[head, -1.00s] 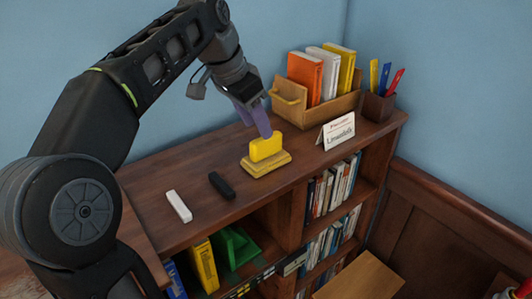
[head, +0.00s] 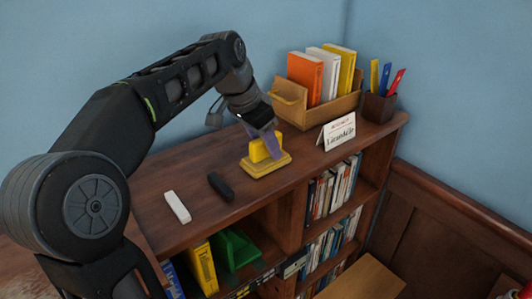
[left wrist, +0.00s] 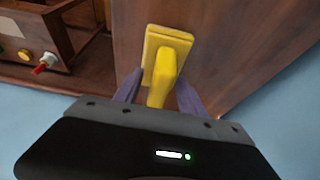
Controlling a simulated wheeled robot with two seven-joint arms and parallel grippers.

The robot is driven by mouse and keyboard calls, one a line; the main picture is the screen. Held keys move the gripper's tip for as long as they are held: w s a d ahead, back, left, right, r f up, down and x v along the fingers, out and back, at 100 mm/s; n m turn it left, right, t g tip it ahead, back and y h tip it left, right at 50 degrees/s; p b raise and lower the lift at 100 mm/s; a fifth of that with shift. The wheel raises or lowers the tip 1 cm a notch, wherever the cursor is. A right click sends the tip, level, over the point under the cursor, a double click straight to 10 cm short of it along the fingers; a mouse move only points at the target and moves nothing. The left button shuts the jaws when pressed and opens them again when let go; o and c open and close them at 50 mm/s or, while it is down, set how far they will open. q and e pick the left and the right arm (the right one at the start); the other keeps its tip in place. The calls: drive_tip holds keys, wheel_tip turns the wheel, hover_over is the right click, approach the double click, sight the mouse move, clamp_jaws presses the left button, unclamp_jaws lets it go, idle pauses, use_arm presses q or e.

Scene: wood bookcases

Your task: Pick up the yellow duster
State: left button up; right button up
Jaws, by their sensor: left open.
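The yellow duster (head: 266,164) stands on top of the wooden bookcase, a flat base with an upright yellow grip. It also shows in the left wrist view (left wrist: 165,58), between the fingers. My left gripper (head: 264,144) is open and comes down from above, with its purple fingers on either side of the duster's grip. In the left wrist view the fingers (left wrist: 159,88) flank the grip; I cannot tell whether they touch it. My right gripper is not in view.
A white block (head: 177,207) and a black block (head: 221,187) lie left of the duster. Behind it stand a wooden holder with books (head: 288,112), a sign card (head: 339,132) and a pen cup (head: 379,107). The bookcase front edge is close by.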

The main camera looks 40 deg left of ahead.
use_arm(q)
drive_tip(key=shift+f, duration=0.2)
drive_tip(key=shift+c, duration=0.2)
clamp_jaws()
idle(0.5)
